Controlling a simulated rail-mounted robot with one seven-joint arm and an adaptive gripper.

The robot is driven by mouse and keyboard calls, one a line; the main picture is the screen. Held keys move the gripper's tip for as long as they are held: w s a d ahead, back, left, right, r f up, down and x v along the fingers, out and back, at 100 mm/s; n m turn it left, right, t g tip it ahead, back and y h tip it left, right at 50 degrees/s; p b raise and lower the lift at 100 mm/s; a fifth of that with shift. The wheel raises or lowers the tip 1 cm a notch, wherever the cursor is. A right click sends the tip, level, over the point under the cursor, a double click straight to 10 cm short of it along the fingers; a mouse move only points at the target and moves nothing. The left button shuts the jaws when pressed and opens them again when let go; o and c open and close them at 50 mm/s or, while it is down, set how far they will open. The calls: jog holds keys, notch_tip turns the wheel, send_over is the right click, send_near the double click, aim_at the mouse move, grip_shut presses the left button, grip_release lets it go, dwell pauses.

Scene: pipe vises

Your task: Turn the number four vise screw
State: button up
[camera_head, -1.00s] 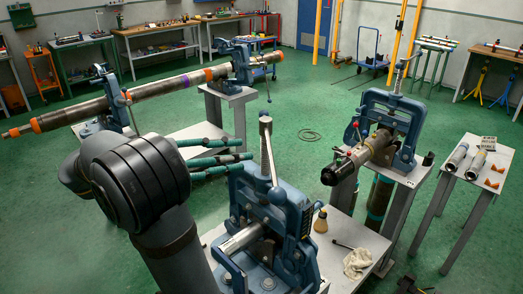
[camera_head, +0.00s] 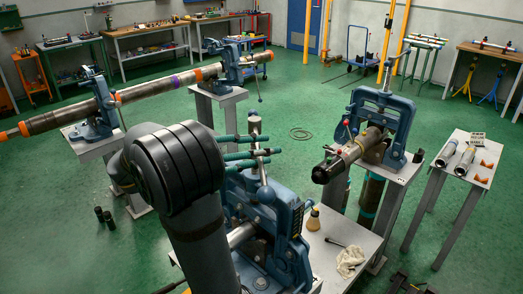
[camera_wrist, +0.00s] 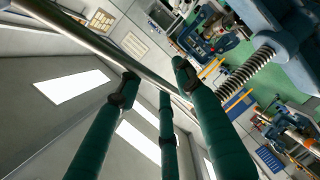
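The nearest blue pipe vise (camera_head: 285,245) stands on a grey bench, with a silver pipe (camera_head: 240,236) in it. Its upright screw (camera_head: 254,124) and a ball-ended handle bar show at its top. My gripper (camera_head: 272,151) has teal fingers that reach right across the screw's top in the head view. In the wrist view the fingers (camera_wrist: 160,85) are spread apart, close to a bare metal bar (camera_wrist: 95,45); no grip on it shows. A threaded screw (camera_wrist: 236,73) is to their right. I cannot read which vise is number four.
Another blue vise (camera_head: 405,115) holds a short pipe at the right. Two vises at the left hold a long pipe (camera_head: 150,88). A brush (camera_head: 313,219) and a rag (camera_head: 350,260) lie on the near bench. A side table (camera_head: 455,140) stands far right.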

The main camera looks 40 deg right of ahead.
jog(key=shift+c, duration=0.5)
jog(key=c, duration=0.8)
jog(key=shift+w, duration=0.1)
grip_shut()
